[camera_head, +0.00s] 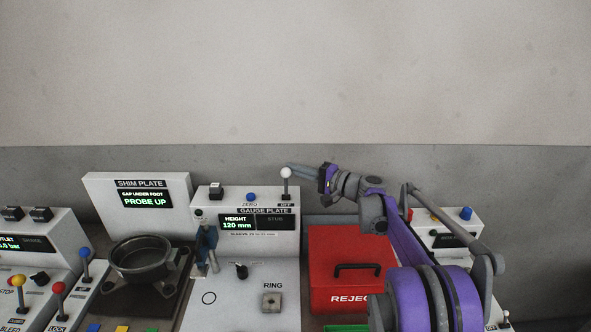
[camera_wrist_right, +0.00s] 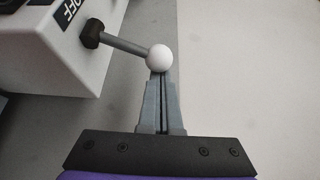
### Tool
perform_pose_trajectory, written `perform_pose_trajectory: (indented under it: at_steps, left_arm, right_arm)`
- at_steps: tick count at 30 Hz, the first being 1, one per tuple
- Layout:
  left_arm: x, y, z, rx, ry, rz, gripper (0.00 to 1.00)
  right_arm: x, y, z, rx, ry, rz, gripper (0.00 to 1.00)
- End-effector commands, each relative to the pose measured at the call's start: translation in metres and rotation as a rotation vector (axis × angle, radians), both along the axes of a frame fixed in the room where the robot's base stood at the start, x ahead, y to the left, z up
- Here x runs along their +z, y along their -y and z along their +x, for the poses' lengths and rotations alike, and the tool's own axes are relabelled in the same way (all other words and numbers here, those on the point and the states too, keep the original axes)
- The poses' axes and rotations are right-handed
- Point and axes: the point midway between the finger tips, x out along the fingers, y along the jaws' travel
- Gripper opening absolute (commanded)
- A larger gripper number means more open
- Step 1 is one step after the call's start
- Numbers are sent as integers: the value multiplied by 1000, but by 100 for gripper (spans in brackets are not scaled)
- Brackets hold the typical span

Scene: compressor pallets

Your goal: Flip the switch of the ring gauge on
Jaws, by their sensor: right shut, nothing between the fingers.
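The gauge's white box (camera_head: 260,253) has a "GAUGE PLATE" label and a lit display reading "HEIGHT 120 mm"; "STUB" beside it is dim. On its top right stands a switch lever with a white ball knob (camera_head: 286,173), above an "OFF" label. The knob also shows in the right wrist view (camera_wrist_right: 159,58), on a grey stem. My right gripper (camera_head: 291,167) is shut and empty, its fingertips right at the knob. In the right wrist view the closed fingertips (camera_wrist_right: 160,76) meet the knob's lower edge; whether they touch I cannot tell. My left gripper is out of view.
A blue button (camera_head: 250,197) and a black switch (camera_head: 216,191) share the box top. A square block (camera_head: 271,301) sits by the "RING" label. A red reject box (camera_head: 335,265) stands right, under my arm. A shim plate station (camera_head: 178,191) stands left.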

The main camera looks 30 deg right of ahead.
Motion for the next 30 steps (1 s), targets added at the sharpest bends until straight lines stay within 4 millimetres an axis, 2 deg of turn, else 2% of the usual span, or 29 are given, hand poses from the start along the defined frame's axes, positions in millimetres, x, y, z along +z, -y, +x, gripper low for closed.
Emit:
perform_pose_trajectory:
  at_steps: [16, 30]
  left_arm:
    - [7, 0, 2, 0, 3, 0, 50]
    - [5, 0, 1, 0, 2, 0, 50]
  right_arm:
    - [11, -18, -29, 2, 384, -234, 0]
    - [9, -33, -52, 2, 681, -417, 0]
